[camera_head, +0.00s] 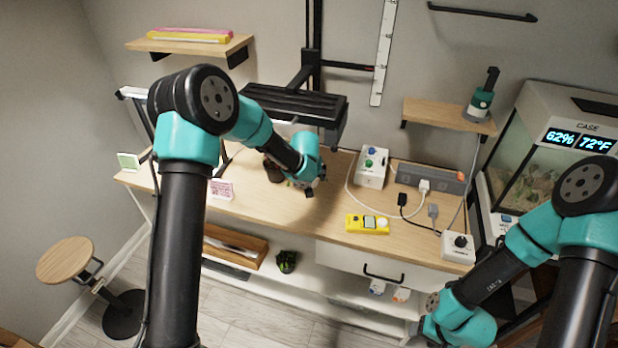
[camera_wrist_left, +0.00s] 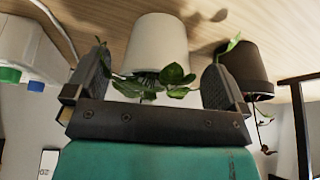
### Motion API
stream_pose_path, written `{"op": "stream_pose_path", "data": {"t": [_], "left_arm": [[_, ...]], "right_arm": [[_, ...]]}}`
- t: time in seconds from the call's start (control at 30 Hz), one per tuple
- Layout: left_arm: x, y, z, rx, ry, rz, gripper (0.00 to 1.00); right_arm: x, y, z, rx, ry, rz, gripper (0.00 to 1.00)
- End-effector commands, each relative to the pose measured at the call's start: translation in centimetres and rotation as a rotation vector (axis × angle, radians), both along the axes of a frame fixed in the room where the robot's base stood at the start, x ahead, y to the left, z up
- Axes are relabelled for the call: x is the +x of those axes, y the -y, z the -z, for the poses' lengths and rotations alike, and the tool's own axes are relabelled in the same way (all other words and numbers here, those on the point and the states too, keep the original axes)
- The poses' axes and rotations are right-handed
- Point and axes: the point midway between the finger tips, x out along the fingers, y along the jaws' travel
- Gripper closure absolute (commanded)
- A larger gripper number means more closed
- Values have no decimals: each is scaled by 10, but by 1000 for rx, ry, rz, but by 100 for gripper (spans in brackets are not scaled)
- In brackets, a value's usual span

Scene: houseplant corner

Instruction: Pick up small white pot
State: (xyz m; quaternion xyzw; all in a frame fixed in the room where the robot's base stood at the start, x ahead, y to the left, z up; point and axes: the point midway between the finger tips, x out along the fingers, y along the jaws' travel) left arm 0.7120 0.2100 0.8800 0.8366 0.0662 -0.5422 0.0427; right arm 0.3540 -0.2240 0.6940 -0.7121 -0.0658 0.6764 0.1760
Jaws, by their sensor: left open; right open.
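The small white pot (camera_wrist_left: 157,45) stands on the wooden tabletop, which is at the top of the left wrist view. Green leaves (camera_wrist_left: 160,83) hang from its mouth. My left gripper (camera_wrist_left: 157,88) is open, with one finger on each side of the leaves and pot; I see no clear contact. In the head view my left gripper (camera_head: 312,186) is over the table and largely hides the white pot. My right gripper (camera_head: 430,331) is low at the front right, away from the pot, with its jaws hard to see.
A dark brown pot (camera_wrist_left: 248,64) stands close beside the white pot. A white box with coloured knobs (camera_head: 372,168), a power strip (camera_head: 430,177) and a yellow device (camera_head: 367,224) lie to the right.

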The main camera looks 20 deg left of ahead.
Motion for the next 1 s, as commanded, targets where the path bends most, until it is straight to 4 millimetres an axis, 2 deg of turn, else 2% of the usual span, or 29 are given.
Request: {"op": "stream_pose_path", "data": {"t": [0.27,0.53,0.73,1.0], "left_arm": [[6,-1,0,1,1,1,0],[33,-5,0,-1,1,-2,0],[41,-6,24,-1,-2,1,0],[43,-7,27,0,0,1,0]], "right_arm": [[0,0,0,0,0,0,45],[0,0,0,0,0,0,45],[0,0,0,0,0,0,45],[0,0,0,0,0,0,45]]}}
